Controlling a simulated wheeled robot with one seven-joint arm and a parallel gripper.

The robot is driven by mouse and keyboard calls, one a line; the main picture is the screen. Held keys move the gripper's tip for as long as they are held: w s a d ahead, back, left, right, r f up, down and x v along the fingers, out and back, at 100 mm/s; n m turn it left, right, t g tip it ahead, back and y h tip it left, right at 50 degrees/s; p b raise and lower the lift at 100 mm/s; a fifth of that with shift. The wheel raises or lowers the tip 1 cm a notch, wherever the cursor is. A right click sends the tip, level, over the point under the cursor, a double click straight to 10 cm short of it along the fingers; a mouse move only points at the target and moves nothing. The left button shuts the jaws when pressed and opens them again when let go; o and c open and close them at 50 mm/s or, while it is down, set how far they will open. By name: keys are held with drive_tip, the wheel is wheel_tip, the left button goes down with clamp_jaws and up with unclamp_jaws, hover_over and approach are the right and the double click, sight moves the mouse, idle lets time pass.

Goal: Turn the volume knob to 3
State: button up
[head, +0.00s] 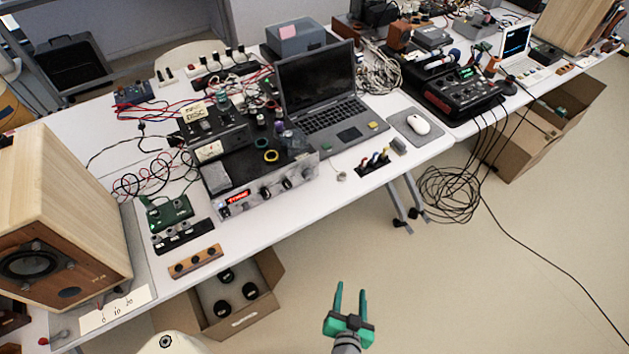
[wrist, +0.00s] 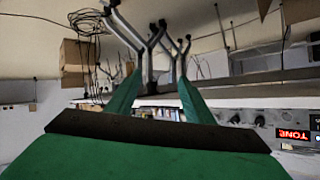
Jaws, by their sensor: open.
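A grey receiver (head: 262,201) with a red lit display (head: 236,198) stands near the table's front edge in the head view. Its front panel carries a left knob (head: 265,192), a middle knob (head: 286,184) and a right knob (head: 307,173). I cannot tell which is the volume knob, nor read their settings. My gripper (head: 351,288) has green fingers, open and empty. It is in front of the table, to the right of and apart from the receiver.
A wooden speaker (head: 75,215) stands at the left. A wooden strip with dark knobs (head: 195,261) lies at the front edge. A laptop (head: 325,95) sits right of the receiver. Below are an open carton (head: 240,322), table legs (head: 397,205) and hanging cables (head: 450,190).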

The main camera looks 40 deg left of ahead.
drive_tip(key=w+a+n+y, duration=0.2)
drive_tip(key=w+a+y, duration=0.1)
drive_tip(key=w+a, duration=0.3)
drive_tip(key=n+g+y, duration=0.4)
drive_tip(key=n+y, duration=0.2)
drive_tip(key=y, duration=0.2)
approach(310, 178)
drive_tip(key=x, duration=0.8)
drive_tip(key=shift+a, duration=0.35)
drive_tip(key=c, duration=1.1)
drive_tip(key=shift+o, duration=0.2)
drive_tip(key=shift+w+d, duration=0.1)
drive_tip(key=shift+d, duration=0.05)
